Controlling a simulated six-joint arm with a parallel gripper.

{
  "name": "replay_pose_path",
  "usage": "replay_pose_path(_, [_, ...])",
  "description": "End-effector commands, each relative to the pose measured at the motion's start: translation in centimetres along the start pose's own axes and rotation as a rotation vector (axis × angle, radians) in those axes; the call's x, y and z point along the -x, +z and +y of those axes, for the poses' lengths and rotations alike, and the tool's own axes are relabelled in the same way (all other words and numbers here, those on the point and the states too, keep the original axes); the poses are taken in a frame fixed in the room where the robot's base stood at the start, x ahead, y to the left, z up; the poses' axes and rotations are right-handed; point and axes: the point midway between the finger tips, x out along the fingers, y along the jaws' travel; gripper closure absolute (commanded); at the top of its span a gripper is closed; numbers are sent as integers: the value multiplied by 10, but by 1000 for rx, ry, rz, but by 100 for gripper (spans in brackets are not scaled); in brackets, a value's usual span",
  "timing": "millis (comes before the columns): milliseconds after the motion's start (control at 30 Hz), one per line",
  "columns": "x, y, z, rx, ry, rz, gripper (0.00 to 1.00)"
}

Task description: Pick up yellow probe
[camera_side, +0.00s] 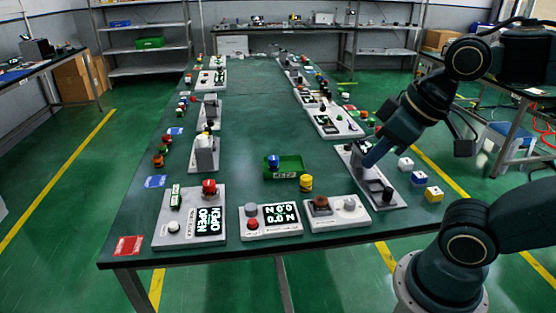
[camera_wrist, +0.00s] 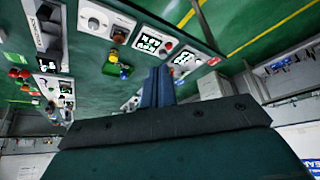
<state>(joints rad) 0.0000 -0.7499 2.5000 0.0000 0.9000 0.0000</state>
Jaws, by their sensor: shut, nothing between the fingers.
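The yellow probe (camera_side: 306,183) is a short yellow cylinder with a dark band, standing on the green table just right of a small green tray (camera_side: 291,172).
A blue-topped piece (camera_side: 273,161) is at the tray. Grey panels with displays (camera_side: 270,219) and knobs line the table's front edge. A grey panel (camera_side: 370,177) lies beneath my gripper.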

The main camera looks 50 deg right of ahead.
Motion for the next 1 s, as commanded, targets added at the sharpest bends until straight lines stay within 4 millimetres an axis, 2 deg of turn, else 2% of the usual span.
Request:
replay_pose_path(467, [0,0,0,0,0,0,98])
replay_pose_path(767, [0,0,0,0,0,0,39])
replay_pose_path(1000, [0,0,0,0,0,0,39])
